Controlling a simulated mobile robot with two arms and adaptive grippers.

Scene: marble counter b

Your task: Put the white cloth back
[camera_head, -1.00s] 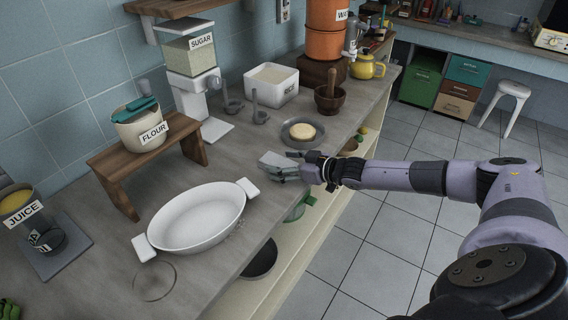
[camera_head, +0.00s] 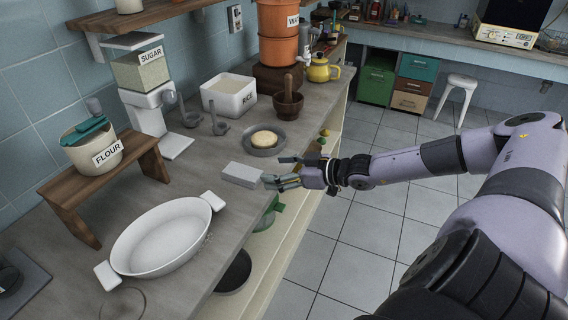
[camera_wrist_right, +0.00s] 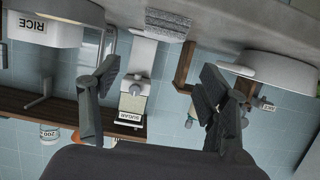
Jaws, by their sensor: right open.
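The white cloth (camera_head: 241,174) looks like a small folded, flat block. It lies on the grey counter, between the white oval dish and the plate with a round pale item. In the right wrist view, a textured grey-white piece (camera_wrist_right: 167,22) at the top middle looks like the same cloth. My right gripper (camera_head: 276,172) is open at the counter's edge, just right of the cloth, with its fingers pointing towards it. In the right wrist view the fingers (camera_wrist_right: 157,80) are wide apart with nothing between them. My left gripper is not in view.
A white oval dish (camera_head: 164,238) stands at the front left. A plate (camera_head: 265,151), a mortar (camera_head: 287,105) and a rice box (camera_head: 229,97) stand behind the cloth. A wooden stand (camera_head: 104,186) holds the flour pot. Open floor (camera_head: 345,235) lies right of the counter.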

